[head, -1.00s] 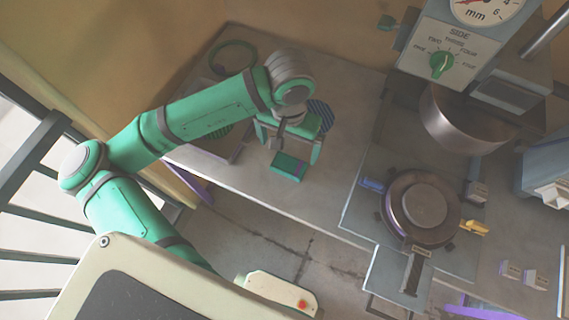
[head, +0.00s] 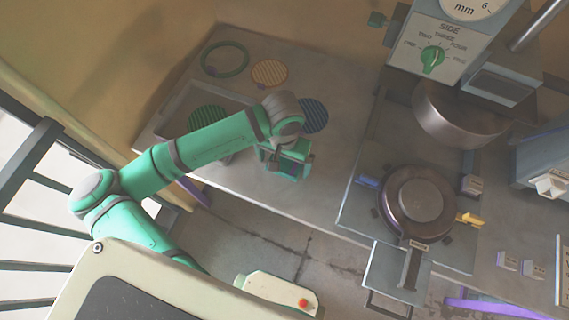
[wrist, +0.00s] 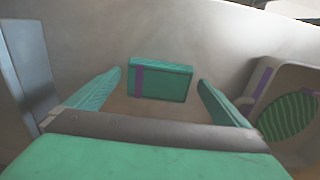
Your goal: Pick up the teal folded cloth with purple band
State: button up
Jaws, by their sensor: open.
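The teal folded cloth (wrist: 172,82) with its purple band (wrist: 138,82) lies on the grey counter in the wrist view. The band runs across it near its left end. My gripper (wrist: 160,79) is open, with one finger on each side of the cloth's position in that view and a visible gap on both sides. I cannot tell how far the fingertips are above or short of it. In the head view my gripper (head: 287,168) is over the counter near its front edge and hides most or all of the cloth.
A shallow tray (wrist: 262,78) with a green striped disc (wrist: 288,118) lies right of the cloth in the wrist view. In the head view, a green ring (head: 225,58), an orange disc (head: 269,72) and a blue striped disc (head: 314,115) lie behind my gripper. The press (head: 418,205) stands to the right.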

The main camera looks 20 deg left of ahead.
jog(key=shift+f, duration=0.1)
jog(key=shift+c, duration=0.3)
jog(key=c, duration=1.1)
jog(key=shift+o, duration=0.2)
